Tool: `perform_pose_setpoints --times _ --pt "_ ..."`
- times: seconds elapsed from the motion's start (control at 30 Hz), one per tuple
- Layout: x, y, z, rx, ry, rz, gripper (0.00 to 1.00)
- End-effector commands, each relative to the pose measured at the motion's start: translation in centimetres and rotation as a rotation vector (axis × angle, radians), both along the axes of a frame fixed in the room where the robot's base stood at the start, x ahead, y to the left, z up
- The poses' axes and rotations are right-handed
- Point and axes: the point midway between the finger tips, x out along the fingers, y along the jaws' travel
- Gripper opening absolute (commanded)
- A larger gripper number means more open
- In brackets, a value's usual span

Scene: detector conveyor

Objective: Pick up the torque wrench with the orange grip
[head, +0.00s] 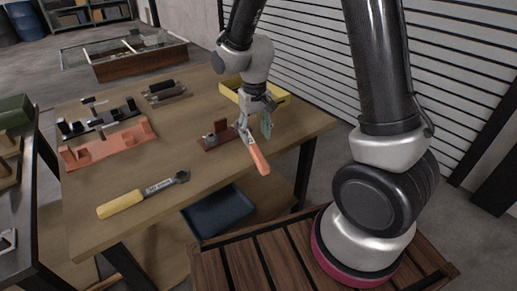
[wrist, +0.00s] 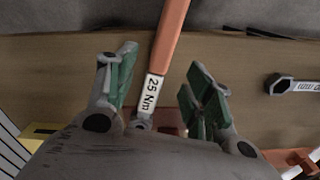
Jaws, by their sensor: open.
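The torque wrench with the orange grip (head: 258,157) is at the front of the wooden table, near its right end. Its grip reaches out past the front table edge. In the wrist view its orange grip (wrist: 170,35) runs to the top of the picture, and its white label (wrist: 151,93) reads "25 Nm". My gripper (head: 255,122) is over the wrench's head end. In the wrist view my gripper (wrist: 160,75) is open, with green-padded fingers on either side of the labelled shaft and gaps to both. Part of the wrench's head is hidden behind the gripper body.
A yellow-gripped wrench (head: 125,202) lies left on the table (head: 180,145). A dark red block (head: 217,140) sits left of my gripper, and a yellow tray (head: 284,99) behind it. An orange fixture (head: 110,145) stands far left. A blue bin (head: 218,212) is below the tabletop.

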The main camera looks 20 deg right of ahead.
Motion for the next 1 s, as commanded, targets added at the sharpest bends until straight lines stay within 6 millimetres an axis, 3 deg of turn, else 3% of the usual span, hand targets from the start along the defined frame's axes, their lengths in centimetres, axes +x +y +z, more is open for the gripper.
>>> perform_pose_setpoints --times 0.4,0.73,1.0 --pt "-0.3 0.0 -6.0 -0.001 0.005 0.001 0.52" --pt "-0.2 0.0 -6.8 0.000 0.001 0.001 0.52" --pt "-0.2 0.0 -6.8 0.000 0.001 0.001 0.03"
